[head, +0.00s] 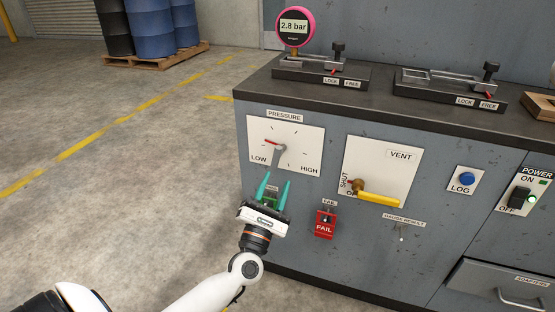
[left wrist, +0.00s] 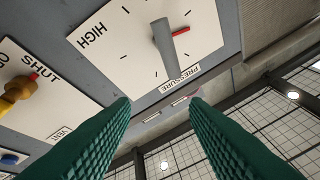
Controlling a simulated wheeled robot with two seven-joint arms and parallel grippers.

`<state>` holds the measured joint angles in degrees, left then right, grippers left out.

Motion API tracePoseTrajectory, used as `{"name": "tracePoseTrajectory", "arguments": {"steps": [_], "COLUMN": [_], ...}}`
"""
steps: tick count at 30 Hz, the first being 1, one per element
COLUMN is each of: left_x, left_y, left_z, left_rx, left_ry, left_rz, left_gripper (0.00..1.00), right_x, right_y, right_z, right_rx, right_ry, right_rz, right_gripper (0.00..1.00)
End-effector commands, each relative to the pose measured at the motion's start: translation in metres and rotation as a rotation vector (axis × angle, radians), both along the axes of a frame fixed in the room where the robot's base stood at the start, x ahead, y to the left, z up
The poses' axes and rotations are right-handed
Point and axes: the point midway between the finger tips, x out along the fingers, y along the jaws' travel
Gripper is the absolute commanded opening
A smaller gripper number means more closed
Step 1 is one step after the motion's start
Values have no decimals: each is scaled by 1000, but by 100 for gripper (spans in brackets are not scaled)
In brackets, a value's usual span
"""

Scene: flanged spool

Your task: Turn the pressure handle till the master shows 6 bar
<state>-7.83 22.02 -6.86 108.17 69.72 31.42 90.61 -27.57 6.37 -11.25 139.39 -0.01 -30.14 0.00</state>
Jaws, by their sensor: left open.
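The master gauge (head: 294,26) is a pink-rimmed round display reading 2.8 bar, on top of the bench. The pressure handle (head: 281,153) is a grey lever with a red pointer on the white PRESSURE plate (head: 309,135), marked LOW to HIGH. The pointer is toward the upper left, on the LOW side. In the left wrist view the handle (left wrist: 162,45) stands beyond the fingertips. My left gripper (head: 275,185) is open and empty, just below the handle and apart from it. Its two green fingers (left wrist: 158,103) show in the wrist view. My right gripper is out of view.
Right of the plate is the VENT valve with a yellow lever (head: 379,199), its red mark by SHUT. The blue LOG button (head: 467,180) is farther right.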

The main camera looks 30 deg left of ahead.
Motion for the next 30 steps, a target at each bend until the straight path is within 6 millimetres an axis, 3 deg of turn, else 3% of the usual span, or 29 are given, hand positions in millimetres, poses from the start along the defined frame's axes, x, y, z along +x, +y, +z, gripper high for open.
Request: {"name": "tracePoseTrajectory", "arguments": {"steps": [3,7,11,24,30], "left_x": [1,2,11,83,102], "left_y": [13,20,24,50,58], "left_z": [-17,-23,-19,12,19], "left_rx": [-220,-327,-341,-334,-335], "left_ry": [-20,-30,-32,-31,-29], "left_rz": [-17,-20,-20,-20,-20], "left_gripper": [42,42,42,42,42], "right_x": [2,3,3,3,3], "right_y": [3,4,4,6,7], "right_z": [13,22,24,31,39], "right_rx": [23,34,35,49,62], "right_ry": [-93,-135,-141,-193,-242], "right_rz": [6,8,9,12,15], "right_gripper": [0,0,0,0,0]}}
